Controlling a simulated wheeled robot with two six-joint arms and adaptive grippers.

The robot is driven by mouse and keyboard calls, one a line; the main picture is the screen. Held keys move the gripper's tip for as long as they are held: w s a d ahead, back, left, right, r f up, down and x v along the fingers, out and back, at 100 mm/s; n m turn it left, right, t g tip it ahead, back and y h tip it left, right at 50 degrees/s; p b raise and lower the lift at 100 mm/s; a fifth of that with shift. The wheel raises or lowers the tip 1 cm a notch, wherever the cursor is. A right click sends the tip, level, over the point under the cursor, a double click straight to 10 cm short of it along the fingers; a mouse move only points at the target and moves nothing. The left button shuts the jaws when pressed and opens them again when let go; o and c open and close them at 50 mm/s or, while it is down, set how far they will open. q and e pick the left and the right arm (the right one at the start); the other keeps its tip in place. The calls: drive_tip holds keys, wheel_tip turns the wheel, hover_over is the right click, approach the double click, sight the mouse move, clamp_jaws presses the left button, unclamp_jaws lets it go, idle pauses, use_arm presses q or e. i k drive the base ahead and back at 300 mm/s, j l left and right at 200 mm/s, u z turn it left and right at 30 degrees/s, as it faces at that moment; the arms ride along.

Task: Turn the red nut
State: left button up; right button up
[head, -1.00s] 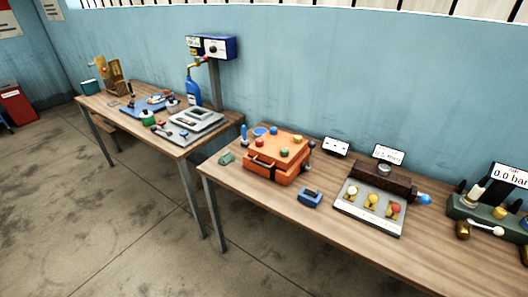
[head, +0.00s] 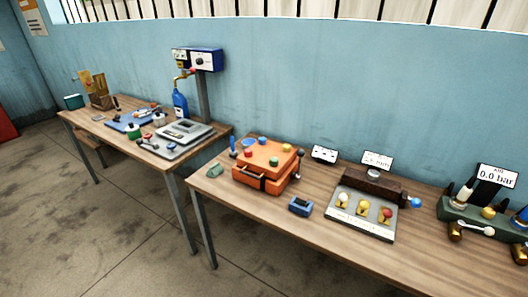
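Several small red parts are in view, and I cannot tell which one is the red nut. A red round cap (head: 263,141) sits on top of the orange box (head: 262,180), beside green and yellow caps. A red piece (head: 387,213) is the rightmost of the white, yellow and red pieces on the grey panel (head: 361,228). A small red part (head: 190,71) shows by the brass tap above the blue bottle (head: 180,104). Neither of my grippers is in view.
Open floor lies in front.

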sight(249, 153)
drive_tip(key=i+l+u, duration=0.15)
drive_tip(key=u, duration=0.2)
drive_tip(key=i+l+u, duration=0.2)
drive_tip(key=u, duration=0.2)
drive_tip(key=i+l+u, duration=0.15)
drive_tip(key=u, duration=0.2)
drive_tip(key=k+l, duration=0.05)
drive_tip(key=l, duration=0.05)
